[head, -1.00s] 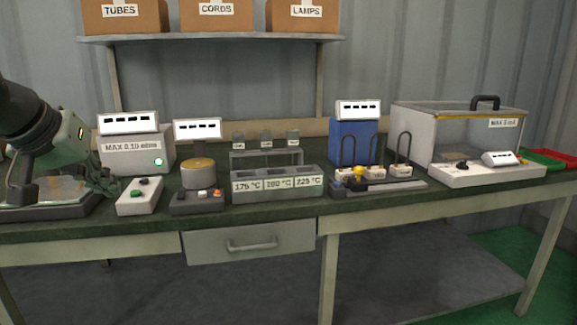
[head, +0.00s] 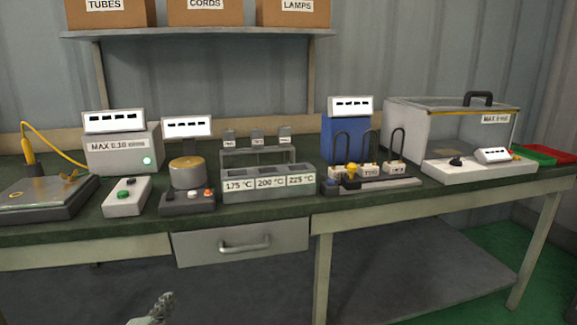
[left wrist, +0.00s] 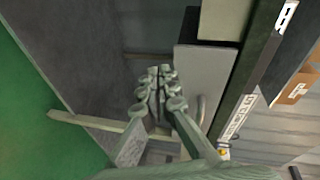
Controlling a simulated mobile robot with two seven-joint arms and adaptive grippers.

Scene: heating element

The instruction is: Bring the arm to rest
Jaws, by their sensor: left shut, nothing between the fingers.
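My left gripper (head: 160,308) shows at the bottom of the head view, low in front of the bench and below the drawer (head: 242,240). Only its finger end is in the picture. In the left wrist view the left gripper (left wrist: 156,78) has its fingers together with nothing between them. The drawer front and its handle (left wrist: 202,110) show beside it, apart from the fingers. My right gripper is in neither view.
The green-topped workbench (head: 340,215) carries a meter box (head: 120,155), a button box (head: 127,197), a temperature block (head: 268,183), heating loops (head: 342,150) and a clear-lidded chamber (head: 455,130).

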